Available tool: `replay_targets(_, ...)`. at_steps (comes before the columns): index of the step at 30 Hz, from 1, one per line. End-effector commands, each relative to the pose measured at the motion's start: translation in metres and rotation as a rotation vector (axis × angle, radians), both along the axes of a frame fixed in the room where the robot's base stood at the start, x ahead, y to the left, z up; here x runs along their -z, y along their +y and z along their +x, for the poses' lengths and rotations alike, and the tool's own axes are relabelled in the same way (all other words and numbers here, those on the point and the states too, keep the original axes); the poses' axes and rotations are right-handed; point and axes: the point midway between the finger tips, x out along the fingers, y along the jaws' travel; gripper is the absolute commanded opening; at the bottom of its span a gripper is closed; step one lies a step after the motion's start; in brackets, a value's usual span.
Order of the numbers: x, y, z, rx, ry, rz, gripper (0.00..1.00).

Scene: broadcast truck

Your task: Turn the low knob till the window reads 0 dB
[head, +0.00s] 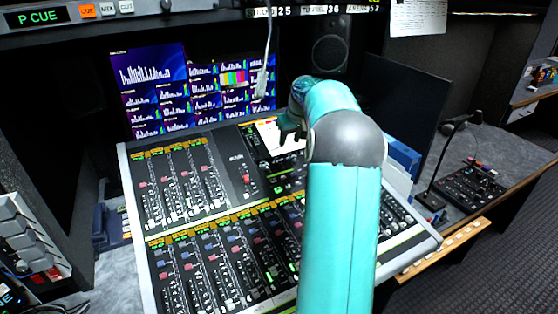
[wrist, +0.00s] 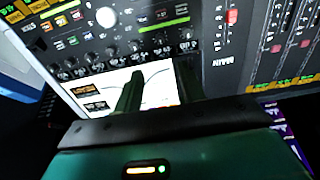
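My gripper (wrist: 160,76) is over the mixing desk's lit screen (wrist: 110,88) in the wrist view, its two dark fingers apart with nothing seen between them. A row of small dark knobs (wrist: 113,53) runs along the screen's edge beyond the fingertips. A larger pale round knob (wrist: 106,17) sits farther off, near a small green-lit window (wrist: 163,27). The window's reading is too small to make out, and I cannot tell which knob is the low one. In the head view my arm hides part of the screen (head: 270,134) and the desk.
The mixing desk (head: 148,238) carries banks of faders and a red-capped fader (wrist: 232,17). Monitors (head: 160,75) and a speaker (head: 330,54) stand behind it. A dark panel (head: 400,105) rises to the right. A gooseneck microphone (head: 447,128) stands on the side counter.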

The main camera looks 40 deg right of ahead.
Motion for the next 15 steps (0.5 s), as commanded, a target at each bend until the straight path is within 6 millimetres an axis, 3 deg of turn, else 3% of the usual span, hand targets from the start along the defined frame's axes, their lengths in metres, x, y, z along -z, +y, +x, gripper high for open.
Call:
replay_targets(5, 0.021, -0.001, 0.004, -0.003, 0.003, 0.005, 0.4)
replay_targets(15, 0.083, -0.007, 0.028, -0.002, 0.003, 0.005, 0.4)
